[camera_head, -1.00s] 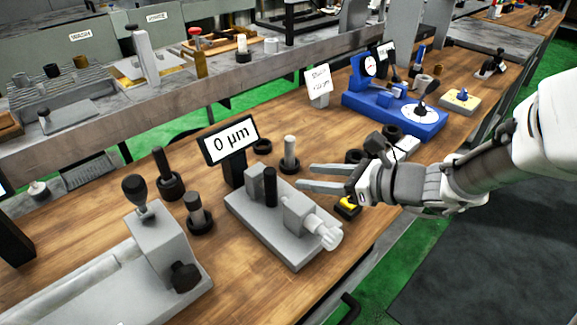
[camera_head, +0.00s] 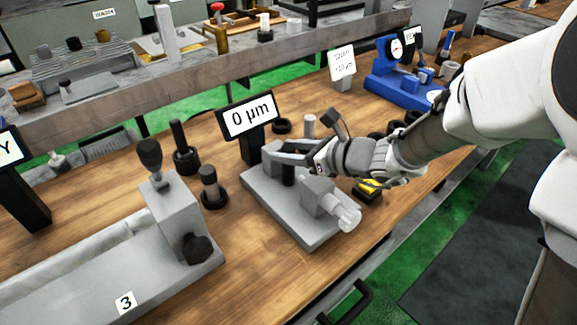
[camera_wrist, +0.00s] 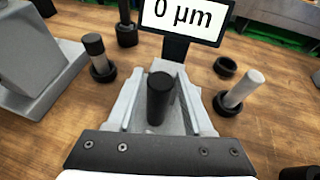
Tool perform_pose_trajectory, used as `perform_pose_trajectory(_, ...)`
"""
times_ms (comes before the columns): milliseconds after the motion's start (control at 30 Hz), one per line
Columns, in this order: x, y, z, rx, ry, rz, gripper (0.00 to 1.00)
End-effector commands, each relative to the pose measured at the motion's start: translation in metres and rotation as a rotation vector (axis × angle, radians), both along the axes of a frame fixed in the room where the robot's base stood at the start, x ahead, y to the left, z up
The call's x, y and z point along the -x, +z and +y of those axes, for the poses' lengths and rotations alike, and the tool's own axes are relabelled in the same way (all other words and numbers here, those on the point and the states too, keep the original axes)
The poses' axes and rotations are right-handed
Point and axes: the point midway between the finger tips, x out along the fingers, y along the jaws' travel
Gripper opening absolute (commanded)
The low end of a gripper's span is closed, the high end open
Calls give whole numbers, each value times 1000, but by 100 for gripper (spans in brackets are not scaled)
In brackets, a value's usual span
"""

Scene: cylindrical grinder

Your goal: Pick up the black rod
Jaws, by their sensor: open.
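A black rod (camera_head: 288,174) stands upright in the grey measuring fixture (camera_head: 270,205). It also shows in the wrist view (camera_wrist: 160,98). My gripper (camera_head: 280,151) reaches in from the right over the fixture. In the wrist view, its two light fingers lie one on each side of the rod, with a gap visible on both sides, so it is open and holds nothing. In the head view the fingers cover part of the rod's upper end. The rod's lower end is hidden by the fixture.
A display reading 0 µm (camera_head: 248,117) stands just behind the fixture. A tall dark post (camera_head: 180,140) and a shorter grey-and-black post (camera_head: 210,185) stand on black bases to the left. A light rod (camera_wrist: 242,88) stands on a black base to the right.

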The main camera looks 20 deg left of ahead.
Motion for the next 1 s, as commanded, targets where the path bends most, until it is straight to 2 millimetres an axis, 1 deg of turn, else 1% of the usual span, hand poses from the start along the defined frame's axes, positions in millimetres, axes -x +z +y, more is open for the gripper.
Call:
perform_pose_trajectory(100,0,0,0,0,0,0,52)
perform_pose_trajectory(133,0,0,0,0,0,0,50)
perform_pose_trajectory(267,0,0,0,0,0,0,26)
perform_pose_trajectory(300,0,0,0,0,0,0,19)
perform_pose_trajectory(367,0,0,0,0,0,0,8)
perform_pose_trajectory(400,0,0,-1,0,0,0,1)
perform_pose_trajectory(433,0,0,0,0,0,0,0)
perform_pose_trajectory(1000,0,0,-1,0,0,0,0)
